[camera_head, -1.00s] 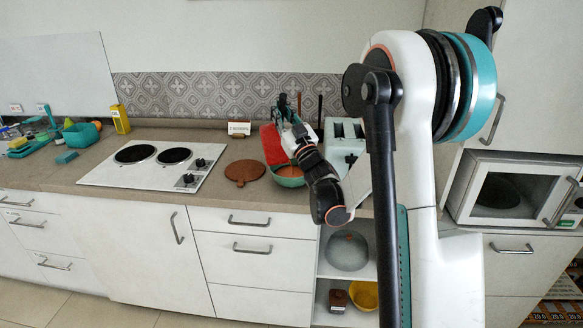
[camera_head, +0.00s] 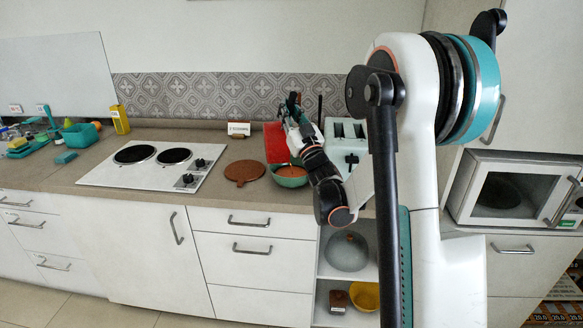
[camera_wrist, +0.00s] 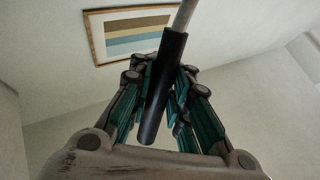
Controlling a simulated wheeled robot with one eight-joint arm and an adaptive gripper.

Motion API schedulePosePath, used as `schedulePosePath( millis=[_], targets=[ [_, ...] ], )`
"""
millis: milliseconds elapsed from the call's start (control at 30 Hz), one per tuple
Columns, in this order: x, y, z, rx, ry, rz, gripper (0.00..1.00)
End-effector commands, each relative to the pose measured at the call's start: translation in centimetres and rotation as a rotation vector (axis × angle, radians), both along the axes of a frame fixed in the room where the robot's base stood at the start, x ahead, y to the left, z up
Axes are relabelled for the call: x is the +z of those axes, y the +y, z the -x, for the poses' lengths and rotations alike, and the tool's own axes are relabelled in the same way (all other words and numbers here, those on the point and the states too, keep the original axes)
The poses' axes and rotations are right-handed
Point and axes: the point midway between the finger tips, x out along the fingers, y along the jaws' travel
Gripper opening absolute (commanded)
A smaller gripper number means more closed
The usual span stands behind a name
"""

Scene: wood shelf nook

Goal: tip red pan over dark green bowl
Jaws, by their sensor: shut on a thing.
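The red pan (camera_head: 276,144) is in the head view, steeply tilted above and behind the dark green bowl (camera_head: 291,182) on the counter. The bowl stands upright with orange-brown stuff inside. My gripper (camera_head: 294,110) is above the bowl, beside the pan, and partly hidden by my own wrist. In the wrist view my gripper (camera_wrist: 160,100) is shut on a black handle (camera_wrist: 164,88) with a metal rod at its upper end. The pan's body does not show in that view.
A toaster (camera_head: 346,140) stands close to the right of the bowl. A round brown board (camera_head: 244,172) lies to its left, with a white sign (camera_head: 238,129) behind. The cooktop (camera_head: 150,165) is further left. A tiled wall (camera_head: 200,95) bounds the counter behind.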

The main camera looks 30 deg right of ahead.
Motion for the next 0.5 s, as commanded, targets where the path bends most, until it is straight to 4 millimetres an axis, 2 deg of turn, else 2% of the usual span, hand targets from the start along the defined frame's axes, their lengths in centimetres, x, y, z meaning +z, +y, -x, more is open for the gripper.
schedulePosePath(
  millis=[500],
  targets=[
    [0.0, -1.2, 0.4, 0.000, -0.019, -0.053, 0.00]
  ],
)
